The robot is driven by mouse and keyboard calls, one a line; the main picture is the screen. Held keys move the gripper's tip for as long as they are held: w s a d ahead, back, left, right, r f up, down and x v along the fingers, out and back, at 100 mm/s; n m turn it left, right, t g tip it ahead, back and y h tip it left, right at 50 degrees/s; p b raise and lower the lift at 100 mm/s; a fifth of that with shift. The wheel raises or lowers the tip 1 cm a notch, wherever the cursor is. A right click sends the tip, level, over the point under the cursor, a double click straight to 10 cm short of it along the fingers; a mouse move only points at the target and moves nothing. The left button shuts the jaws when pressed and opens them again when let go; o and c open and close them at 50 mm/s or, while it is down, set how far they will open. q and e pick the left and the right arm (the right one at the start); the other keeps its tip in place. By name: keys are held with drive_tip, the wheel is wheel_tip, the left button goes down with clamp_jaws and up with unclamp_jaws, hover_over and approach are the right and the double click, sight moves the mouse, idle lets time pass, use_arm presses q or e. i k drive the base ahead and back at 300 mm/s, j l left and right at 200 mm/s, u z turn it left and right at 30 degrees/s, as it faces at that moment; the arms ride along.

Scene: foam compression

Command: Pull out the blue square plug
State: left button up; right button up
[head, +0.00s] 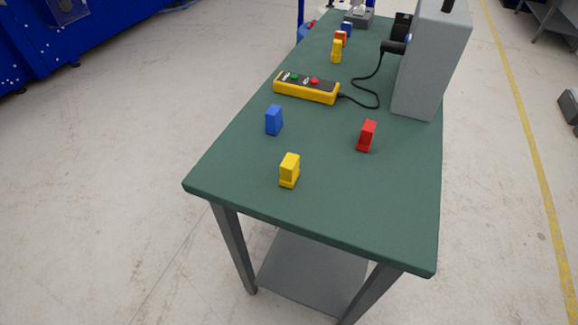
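A blue block-shaped plug (274,120) stands upright on the left part of the green table (350,215). Whether its base sits in a socket is too small to tell. A smaller blue block (346,26) is at the far end of the table, behind an orange-red one (341,38) and a yellow one (336,52). Neither of my grippers is in the head view.
A yellow plug (289,170) and a red plug (367,135) stand near the blue one. A yellow control box (306,88) lies behind, its black cable (379,90) running to a tall grey box (431,65). The table's front part is clear.

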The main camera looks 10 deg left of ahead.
sight(273, 116)
drive_tip(key=j+u, duration=0.1)
drive_tip(key=u, duration=0.75)
drive_tip(key=i+j+u, duration=0.45)
drive_tip(key=j, duration=0.15)
drive_tip(key=i+j+u, duration=0.45)
drive_tip(key=i+z, duration=0.15)
drive_tip(key=z, duration=0.25)
drive_tip(key=i+z, duration=0.15)
drive_tip(key=z, duration=0.25)
drive_tip(key=i+j+z, duration=0.1)
drive_tip(key=z, duration=0.3)
drive_tip(key=i+j+z, duration=0.1)
drive_tip(key=z, duration=0.3)
drive_tip(key=i+z, duration=0.1)
drive_tip(key=z, duration=0.35)
drive_tip(key=i+j+z, duration=0.1)
drive_tip(key=z, duration=0.3)
drive_tip(key=i+j+z, duration=0.1)
drive_tip(key=z, duration=0.35)
drive_tip(key=j+z, duration=0.1)
drive_tip(key=z, duration=0.35)
drive_tip(key=i+j+z, duration=0.15)
drive_tip(key=z, duration=0.25)
drive_tip(key=i+j+z, duration=0.1)
drive_tip(key=j+z, duration=0.35)
drive_tip(key=i+j+z, duration=0.1)
drive_tip(key=z, duration=0.3)
drive_tip(key=j, duration=0.1)
